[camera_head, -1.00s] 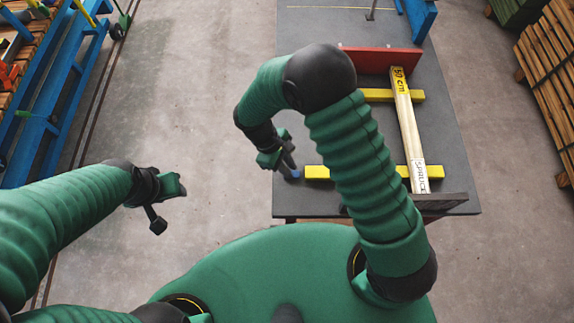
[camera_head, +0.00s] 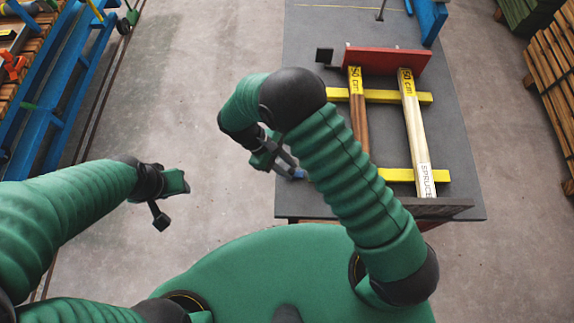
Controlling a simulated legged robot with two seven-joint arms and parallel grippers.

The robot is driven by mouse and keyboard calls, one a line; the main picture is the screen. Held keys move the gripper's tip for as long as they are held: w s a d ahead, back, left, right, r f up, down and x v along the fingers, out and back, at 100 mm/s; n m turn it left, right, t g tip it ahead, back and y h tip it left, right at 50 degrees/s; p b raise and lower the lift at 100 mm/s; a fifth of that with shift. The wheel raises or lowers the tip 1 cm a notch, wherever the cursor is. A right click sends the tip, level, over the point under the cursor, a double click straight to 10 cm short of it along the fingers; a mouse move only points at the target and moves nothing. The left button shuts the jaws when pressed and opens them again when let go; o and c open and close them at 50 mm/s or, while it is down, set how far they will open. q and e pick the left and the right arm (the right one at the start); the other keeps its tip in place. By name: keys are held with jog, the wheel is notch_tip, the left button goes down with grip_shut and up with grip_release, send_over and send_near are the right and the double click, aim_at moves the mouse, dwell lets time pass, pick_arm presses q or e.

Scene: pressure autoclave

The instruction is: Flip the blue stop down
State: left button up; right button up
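My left gripper (camera_head: 172,200) hangs over the floor to the left of the table, away from the stop. Its finger opening cannot be made out.
The grey table (camera_head: 460,150) holds a spruce board (camera_head: 415,130) and a browner board (camera_head: 358,105) across yellow bars (camera_head: 398,175). A red fence (camera_head: 395,60) stands at their far end and a dark plate (camera_head: 435,206) near the front edge. A blue rack (camera_head: 60,95) stands at left.

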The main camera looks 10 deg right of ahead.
jog(key=shift+o, duration=1.2)
jog(key=shift+w, duration=0.1)
jog(key=shift+a+r, duration=0.2)
jog(key=b+v, duration=0.1)
jog(key=v, duration=1.5)
jog(key=shift+w+a+r, duration=0.1)
jog(key=shift+w+r, duration=0.05)
